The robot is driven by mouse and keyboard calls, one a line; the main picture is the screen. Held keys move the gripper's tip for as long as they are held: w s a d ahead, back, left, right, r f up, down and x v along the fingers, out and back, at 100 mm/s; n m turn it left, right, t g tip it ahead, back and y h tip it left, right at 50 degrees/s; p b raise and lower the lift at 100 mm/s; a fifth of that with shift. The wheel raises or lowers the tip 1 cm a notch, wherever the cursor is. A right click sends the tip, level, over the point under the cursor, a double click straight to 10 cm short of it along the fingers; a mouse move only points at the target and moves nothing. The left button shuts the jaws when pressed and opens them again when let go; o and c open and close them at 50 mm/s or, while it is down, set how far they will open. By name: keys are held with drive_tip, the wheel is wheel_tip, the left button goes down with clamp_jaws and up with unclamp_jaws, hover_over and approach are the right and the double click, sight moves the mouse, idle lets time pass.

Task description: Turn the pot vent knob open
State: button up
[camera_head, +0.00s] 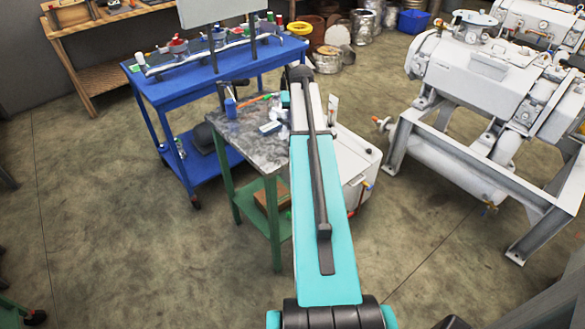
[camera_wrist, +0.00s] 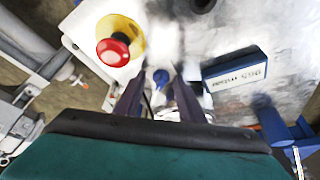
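My gripper (camera_wrist: 158,84) shows in the wrist view as two dark fingers with a gap between them. A small blue knob-like part (camera_wrist: 161,76) appears in that gap, near the fingertips; I cannot tell whether the fingers touch it. It may be the vent knob, but blur hides its shape and setting. A red mushroom button (camera_wrist: 113,51) on a yellow round base (camera_wrist: 134,30) sits to its left on a white surface. In the head view my teal arm reaches over the work area and hides the gripper's fingers and the knob.
A dark blue labelled box (camera_wrist: 235,70) lies right of the fingers on a grey tabletop. The grey table (camera_head: 262,150) with green legs stands beside a white cabinet (camera_head: 352,150). A blue cart (camera_head: 165,88) is behind left, and a large white machine (camera_head: 470,80) at right. Open floor lies left.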

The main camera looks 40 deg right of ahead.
drive_tip(key=shift+w+n, duration=0.1)
drive_tip(key=shift+n, duration=0.2)
